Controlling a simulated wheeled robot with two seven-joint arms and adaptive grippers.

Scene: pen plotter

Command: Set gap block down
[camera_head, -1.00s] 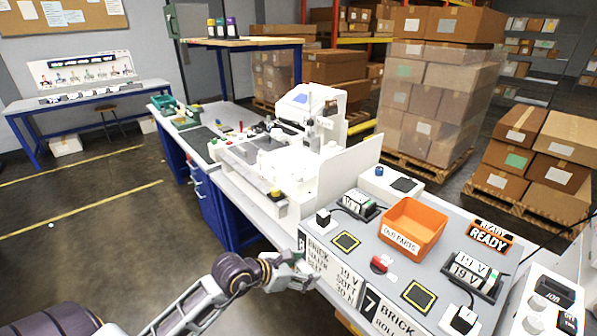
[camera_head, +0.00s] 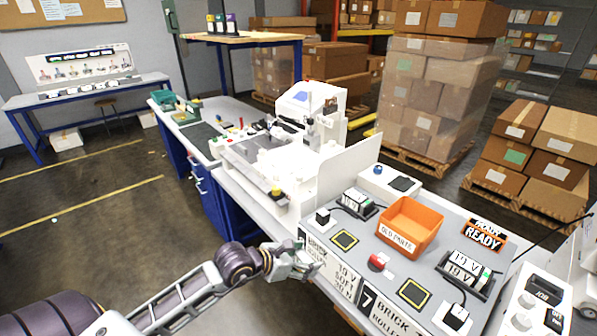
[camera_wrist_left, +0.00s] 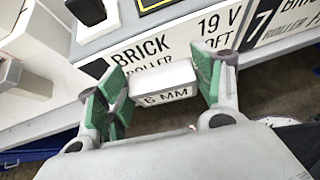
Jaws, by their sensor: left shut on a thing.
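My left gripper (camera_head: 296,262) is in front of the panel edge with the brick signs, low beside the grey bench. In the left wrist view, the left gripper (camera_wrist_left: 160,92) has its green pads shut on the white gap block (camera_wrist_left: 163,83), marked "6 MM". The block is held across the pads, with the "BRICK ROLLER" sign (camera_wrist_left: 145,52) behind it. I cannot tell whether the block touches any surface. In the head view the block is too small to make out clearly. My right gripper is not in view.
An orange bin (camera_head: 410,228) labelled "OLD PARTS" stands on the grey panel. Yellow-framed black pads (camera_head: 344,240), a red button (camera_head: 379,261) and counter displays (camera_head: 467,268) sit around it. The white plotter machine (camera_head: 300,130) stands further back.

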